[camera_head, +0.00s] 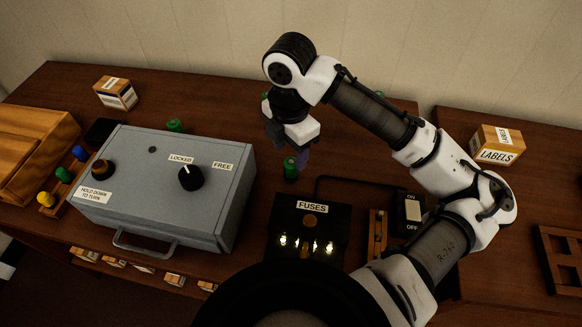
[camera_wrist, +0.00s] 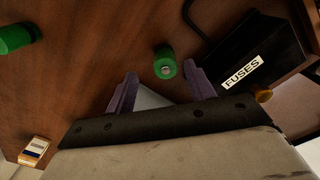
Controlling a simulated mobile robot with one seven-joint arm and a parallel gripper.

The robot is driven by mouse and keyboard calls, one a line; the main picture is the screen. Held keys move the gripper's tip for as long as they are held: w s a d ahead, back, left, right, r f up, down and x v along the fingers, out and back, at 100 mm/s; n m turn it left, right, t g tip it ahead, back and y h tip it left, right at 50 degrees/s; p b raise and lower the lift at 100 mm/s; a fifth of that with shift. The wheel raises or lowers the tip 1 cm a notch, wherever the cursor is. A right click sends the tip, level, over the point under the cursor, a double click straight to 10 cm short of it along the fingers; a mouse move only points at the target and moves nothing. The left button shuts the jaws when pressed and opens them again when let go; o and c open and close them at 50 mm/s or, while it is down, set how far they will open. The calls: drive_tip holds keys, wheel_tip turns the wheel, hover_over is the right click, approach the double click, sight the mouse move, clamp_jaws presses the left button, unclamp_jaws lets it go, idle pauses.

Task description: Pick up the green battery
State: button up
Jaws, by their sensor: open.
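A green battery (camera_head: 290,168) stands on the brown table between the grey box and the fuse block. In the wrist view this upright green cylinder (camera_wrist: 165,65), with a metal tip on top, shows just beyond the gap between my fingers. My gripper (camera_head: 289,147) points down above and close to it. Its two purple fingers (camera_wrist: 163,84) are apart with nothing held between them. Another green cylinder (camera_head: 175,125) stands behind the grey box. A green one (camera_head: 63,174) sits in a rack at left. A further green cylinder (camera_wrist: 15,38) is at the wrist view's upper left.
The grey box (camera_head: 160,185) with knobs and a handle stands left. The black fuse block (camera_head: 310,222) is in front of the battery, with a cable running to an on/off switch (camera_head: 411,211). Small boxes (camera_head: 115,92) and (camera_head: 497,145) stand at the back.

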sight(291, 162)
drive_tip(key=f, duration=0.1)
drive_tip(key=f+p, duration=0.1)
drive_tip(key=f, duration=0.2)
drive_tip(key=shift+s+d+f, duration=0.15)
drive_tip(key=shift+s+f, duration=0.2)
drive_tip(key=shift+s, duration=0.05)
drive_tip(key=shift+f, duration=0.4)
drive_tip(key=shift+c, duration=0.3)
drive_tip(key=c, duration=1)
drive_tip(key=shift+c, duration=0.2)
drive_tip(key=shift+r, duration=0.15)
